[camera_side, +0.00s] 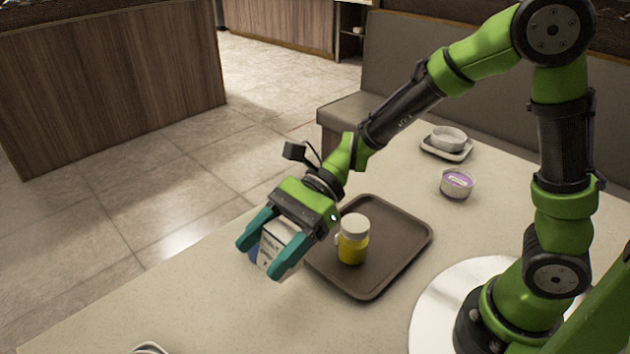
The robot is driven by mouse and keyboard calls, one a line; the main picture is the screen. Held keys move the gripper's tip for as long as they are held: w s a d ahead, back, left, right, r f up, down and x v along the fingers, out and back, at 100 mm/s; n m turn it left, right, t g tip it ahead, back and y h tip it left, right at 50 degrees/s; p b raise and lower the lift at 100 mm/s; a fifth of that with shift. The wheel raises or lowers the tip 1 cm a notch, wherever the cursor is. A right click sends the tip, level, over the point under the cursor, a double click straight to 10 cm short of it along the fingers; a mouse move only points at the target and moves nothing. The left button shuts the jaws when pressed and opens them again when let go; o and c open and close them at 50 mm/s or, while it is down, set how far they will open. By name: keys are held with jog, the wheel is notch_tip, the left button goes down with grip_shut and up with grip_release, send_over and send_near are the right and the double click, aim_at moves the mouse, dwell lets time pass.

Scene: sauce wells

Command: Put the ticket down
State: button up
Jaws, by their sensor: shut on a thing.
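My gripper (263,254) has teal fingers and is shut on a white and blue printed item (279,240). The item sits between the fingers, which hide part of it. Its dark lettering is too small to read, and I cannot tell for certain that it is the ticket. The gripper points down and to the left, just left of the brown tray. I cannot tell whether the item touches the table (215,305).
A purple-labelled cup (457,184) and a white bowl (447,138) on a square dish (460,155) stand behind. A dish rim (148,348) shows at the bottom edge. The front-left tabletop is mostly clear.

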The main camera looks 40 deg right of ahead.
notch_tip(320, 180, down, 10)
jog(key=w+a, duration=0.3)
jog(key=w, duration=0.1)
jog(key=w+a, duration=0.3)
jog(key=w, duration=0.1)
jog(key=w+a+f, duration=0.1)
jog(key=w+a, duration=0.3)
jog(key=shift+w, duration=0.25)
jog(key=shift+f, duration=1.75)
jog(key=o, duration=1.1)
jog(key=shift+f, duration=0.15)
